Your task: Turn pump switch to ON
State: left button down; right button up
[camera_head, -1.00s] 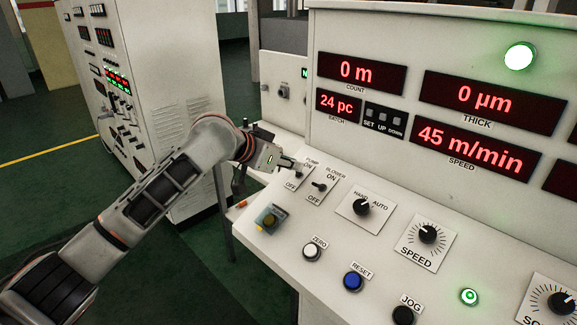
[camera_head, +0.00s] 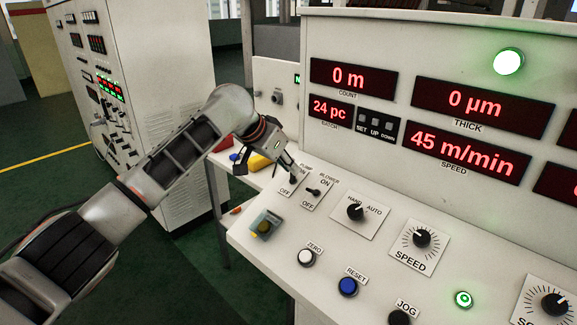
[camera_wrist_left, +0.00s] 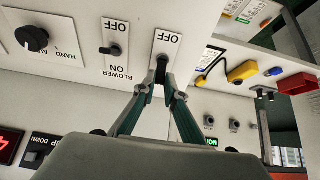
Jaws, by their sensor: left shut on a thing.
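The pump switch (camera_head: 292,180) is a small dark toggle on a white plate marked PUMP, ON and OFF, at the left end of the sloped panel. My left gripper (camera_head: 290,171) reaches down to it from the upper left. In the left wrist view, its fingertips (camera_wrist_left: 160,88) are closed around the toggle of the pump switch (camera_wrist_left: 161,65). The OFF label shows upside down beyond it; the gripper hides the ON end there. The lever's exact tilt is hard to tell. My right gripper is not in view.
The blower switch (camera_head: 314,192) sits close to the right of the pump switch. The HAND/AUTO knob (camera_head: 355,211) is farther right. The display wall (camera_head: 350,60) rises behind.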

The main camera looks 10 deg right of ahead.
pick_arm(q)
jog(key=c, duration=2.1)
grip_release()
jog(key=v, duration=1.2)
